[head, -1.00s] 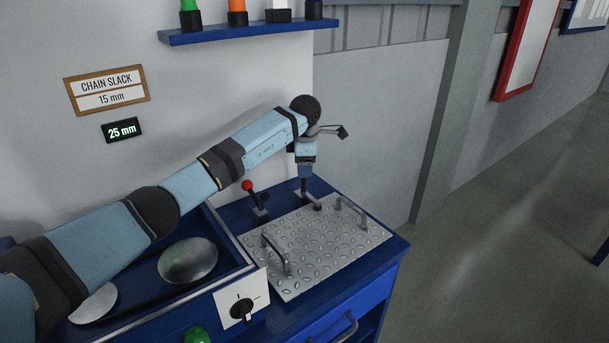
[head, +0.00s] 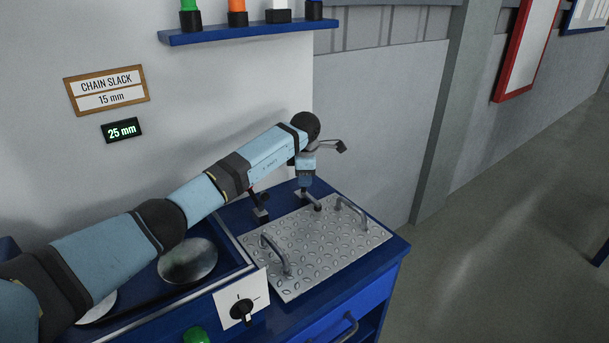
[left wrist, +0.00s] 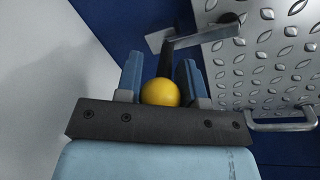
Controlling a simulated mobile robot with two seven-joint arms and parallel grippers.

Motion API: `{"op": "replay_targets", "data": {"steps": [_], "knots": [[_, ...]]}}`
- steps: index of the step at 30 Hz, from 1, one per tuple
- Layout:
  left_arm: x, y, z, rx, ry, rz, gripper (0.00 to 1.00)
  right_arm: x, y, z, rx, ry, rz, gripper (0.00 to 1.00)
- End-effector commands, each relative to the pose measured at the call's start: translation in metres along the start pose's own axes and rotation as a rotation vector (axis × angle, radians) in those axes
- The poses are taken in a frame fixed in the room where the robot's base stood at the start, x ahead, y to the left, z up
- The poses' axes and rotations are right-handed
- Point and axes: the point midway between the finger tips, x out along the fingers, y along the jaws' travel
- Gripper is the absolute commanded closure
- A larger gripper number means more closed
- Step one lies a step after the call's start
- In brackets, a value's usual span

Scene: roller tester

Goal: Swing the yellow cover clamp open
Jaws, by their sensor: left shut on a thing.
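The cover clamp has a yellow ball knob (left wrist: 160,92) and a grey bar (left wrist: 200,40). In the left wrist view the bar reaches over the edge of the diamond-plate cover (left wrist: 285,70), with its dark end above the plate. My left gripper (left wrist: 160,82) is shut on the knob, one finger on each side. In the head view my left gripper (head: 305,188) points down at the back edge of the cover (head: 318,245), hiding the knob. The clamp's bar (head: 312,201) shows just below it. My right gripper is not in view.
Two grey handles (head: 275,255) (head: 351,211) stand up from the cover. A lever (head: 260,207) stands left of the clamp, partly behind my arm. A rotary switch (head: 242,309) and a green button (head: 196,335) are at the front. A wall shelf (head: 245,30) hangs above.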

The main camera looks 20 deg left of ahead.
Motion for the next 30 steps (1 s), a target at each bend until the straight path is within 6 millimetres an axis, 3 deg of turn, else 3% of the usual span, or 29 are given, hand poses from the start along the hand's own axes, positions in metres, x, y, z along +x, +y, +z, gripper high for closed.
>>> {"op": "replay_targets", "data": {"steps": [5,18,30], "knots": [[0.000,0.004,-0.003,-0.006,-0.025,-0.042,1.00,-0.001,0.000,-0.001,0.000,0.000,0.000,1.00],[0.012,0.023,-0.016,-0.051,-0.240,-0.367,1.00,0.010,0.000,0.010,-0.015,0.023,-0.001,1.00],[0.009,0.026,-0.018,-0.054,-0.272,-0.412,1.00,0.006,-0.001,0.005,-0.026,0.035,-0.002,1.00]]}}
